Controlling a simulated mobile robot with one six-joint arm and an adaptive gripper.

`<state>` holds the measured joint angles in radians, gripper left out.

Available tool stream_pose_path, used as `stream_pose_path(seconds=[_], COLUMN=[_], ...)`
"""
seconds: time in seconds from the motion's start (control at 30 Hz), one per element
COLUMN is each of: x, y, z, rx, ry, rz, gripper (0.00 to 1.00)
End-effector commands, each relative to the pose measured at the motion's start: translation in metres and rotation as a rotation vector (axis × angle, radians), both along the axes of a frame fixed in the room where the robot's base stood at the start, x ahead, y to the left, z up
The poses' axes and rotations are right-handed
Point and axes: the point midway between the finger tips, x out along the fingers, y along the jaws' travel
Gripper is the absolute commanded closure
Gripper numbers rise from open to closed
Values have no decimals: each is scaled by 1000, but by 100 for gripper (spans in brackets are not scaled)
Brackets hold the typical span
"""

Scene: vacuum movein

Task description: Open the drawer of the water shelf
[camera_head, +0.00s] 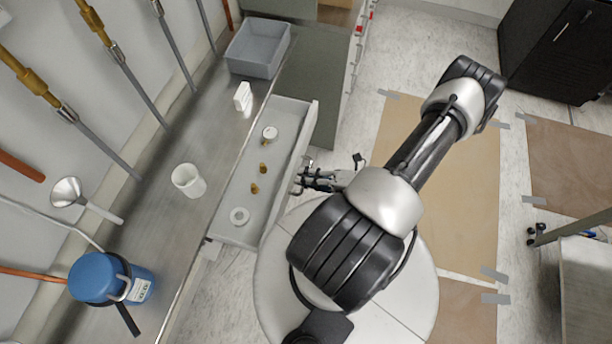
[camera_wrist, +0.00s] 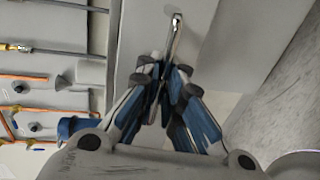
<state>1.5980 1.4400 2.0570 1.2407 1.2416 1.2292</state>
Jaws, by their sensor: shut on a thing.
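The drawer (camera_head: 284,160) of the water shelf is pulled out from under the metal counter (camera_head: 150,225). Its inside is visible from above. In it lie two small brass pieces (camera_head: 263,168), a round white piece (camera_head: 270,133) and a white ring (camera_head: 239,216). My gripper (camera_head: 301,180) is at the outer side of the drawer front. In the wrist view, my gripper (camera_wrist: 162,82) is closed on the metal drawer handle (camera_wrist: 176,36), which stands out from the grey drawer front (camera_wrist: 215,50). In the head view the handle is mostly hidden by the fingers.
Floor with brown sheets (camera_head: 460,210) lies open to the right.

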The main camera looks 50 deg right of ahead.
Motion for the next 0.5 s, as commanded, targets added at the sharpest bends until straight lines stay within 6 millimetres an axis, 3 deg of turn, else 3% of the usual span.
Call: stream_pose_path(seconds=[0.2, 0.23, 0.37, 0.5], x=[0, 0, 0, 0], y=[-1, -1, -1, -1], z=[2, 2, 2, 1], rx=[1, 1, 0, 0], ry=[-5, -5, -4, -3], rz=[-2, -2, -2, -1], gripper=[100, 94, 85, 84])
